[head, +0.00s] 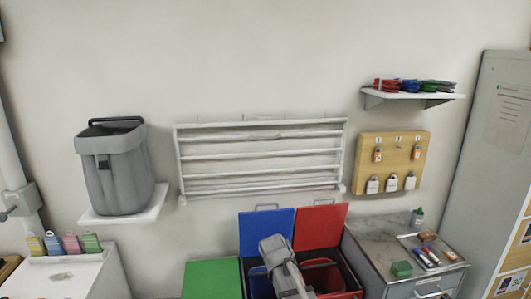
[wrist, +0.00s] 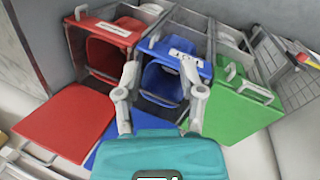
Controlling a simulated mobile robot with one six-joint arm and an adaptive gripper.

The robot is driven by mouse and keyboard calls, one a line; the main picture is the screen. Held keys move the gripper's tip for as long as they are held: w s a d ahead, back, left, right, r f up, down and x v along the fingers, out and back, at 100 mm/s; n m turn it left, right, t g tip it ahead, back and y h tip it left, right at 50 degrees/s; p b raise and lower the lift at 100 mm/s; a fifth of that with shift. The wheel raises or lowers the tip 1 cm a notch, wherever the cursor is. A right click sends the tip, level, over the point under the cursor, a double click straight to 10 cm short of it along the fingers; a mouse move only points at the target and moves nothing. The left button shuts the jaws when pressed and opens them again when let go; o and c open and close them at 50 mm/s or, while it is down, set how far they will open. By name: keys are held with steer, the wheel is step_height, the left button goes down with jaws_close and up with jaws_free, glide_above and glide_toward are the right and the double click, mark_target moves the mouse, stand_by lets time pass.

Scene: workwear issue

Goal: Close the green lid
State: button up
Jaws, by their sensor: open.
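The green lid (head: 212,279) lies flat at the bottom of the head view, left of the raised blue lid (head: 267,230) and red lid (head: 319,225). In the wrist view, the green lid (wrist: 228,112) appears down over its bin, right of my gripper, with a pale handle and a label by its edge. My gripper (wrist: 160,72) is open and empty, its fingers spread over the blue bin (wrist: 162,80). It is apart from the green lid. In the head view my arm hides part of the blue bin, and the frame edge cuts off the green lid's near side.
The red bin (wrist: 108,52) stands open beside the blue one. A metal cabinet (head: 385,240) with small items stands right of the bins. A white rack (head: 262,160) hangs above them. A white counter (head: 70,280) stands at left. The floor beyond the green lid looks clear.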

steer(key=s+d+f+m+y, duration=0.1)
steer(key=s+d+m, duration=0.1)
steer(key=s+d, duration=0.2)
steer(key=s+d+f+m+y+b, duration=0.1)
steer(key=s+d+m+y, duration=0.1)
steer(key=s+d, duration=0.3)
steer(key=s+m, duration=0.1)
steer(key=s, duration=0.1)
steer(key=shift+s+d+g, duration=0.2)
steer(key=shift+s+g, duration=0.1)
steer(key=shift+s, duration=0.1)
steer(key=shift+a, duration=0.15)
